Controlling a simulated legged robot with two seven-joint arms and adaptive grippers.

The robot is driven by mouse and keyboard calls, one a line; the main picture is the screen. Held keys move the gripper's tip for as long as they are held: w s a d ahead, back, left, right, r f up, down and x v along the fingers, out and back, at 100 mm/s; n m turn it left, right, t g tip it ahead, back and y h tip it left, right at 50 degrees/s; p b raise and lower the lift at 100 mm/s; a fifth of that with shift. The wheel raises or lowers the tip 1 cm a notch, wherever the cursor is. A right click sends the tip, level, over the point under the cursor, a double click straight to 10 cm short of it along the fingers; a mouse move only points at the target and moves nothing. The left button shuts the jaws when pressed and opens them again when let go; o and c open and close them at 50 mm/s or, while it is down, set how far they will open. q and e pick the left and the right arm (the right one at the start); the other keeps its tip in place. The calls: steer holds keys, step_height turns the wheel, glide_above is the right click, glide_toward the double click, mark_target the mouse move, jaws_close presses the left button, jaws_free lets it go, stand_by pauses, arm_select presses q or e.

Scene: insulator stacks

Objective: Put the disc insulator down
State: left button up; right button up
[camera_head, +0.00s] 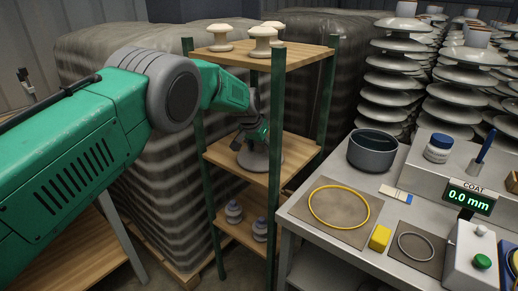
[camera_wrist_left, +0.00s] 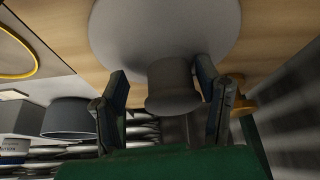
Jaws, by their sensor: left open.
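The grey disc insulator (camera_head: 260,160) stands on the middle shelf (camera_head: 290,150) of a green-posted rack. In the left wrist view its wide disc and narrower neck (camera_wrist_left: 172,88) show close up, with the disc against the wooden shelf (camera_wrist_left: 270,30). My left gripper (camera_head: 252,132) reaches in from the left at the top of the insulator. Its two fingers (camera_wrist_left: 160,70) stand apart on either side of the neck, with gaps visible. The gripper partly hides the insulator in the head view. My right gripper is not in view.
Cream knob-shaped pieces (camera_head: 221,38) stand on the top shelf close above my arm. A table to the right holds a dark pot (camera_head: 372,150) and a yellow ring (camera_head: 339,206). Insulator stacks (camera_head: 392,85) stand behind.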

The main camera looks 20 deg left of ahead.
arm_select(q)
steer(key=shift+s+r, duration=0.15)
steer(key=shift+r, duration=0.35)
steer(key=v, duration=0.4)
steer(key=shift+s+a, duration=0.35)
steer(key=shift+a, duration=0.05)
steer(key=s+a, duration=0.2)
steer(key=s, duration=0.9)
steer(key=shift+s, duration=0.15)
steer(key=s+a+f+g, duration=0.1)
steer(key=s+f+g, duration=0.1)
steer(key=s+f, duration=1.45)
steer(key=s, duration=0.6)
steer(key=s+f+n+g, duration=0.1)
steer(key=s+f, duration=0.3)
steer(key=s, duration=0.6)
steer(key=s+a+f+g+y, duration=0.1)
steer(key=s+f, duration=0.3)
steer(key=s, duration=0.6)
steer(key=shift+n, duration=0.3)
steer(key=shift+a, duration=0.1)
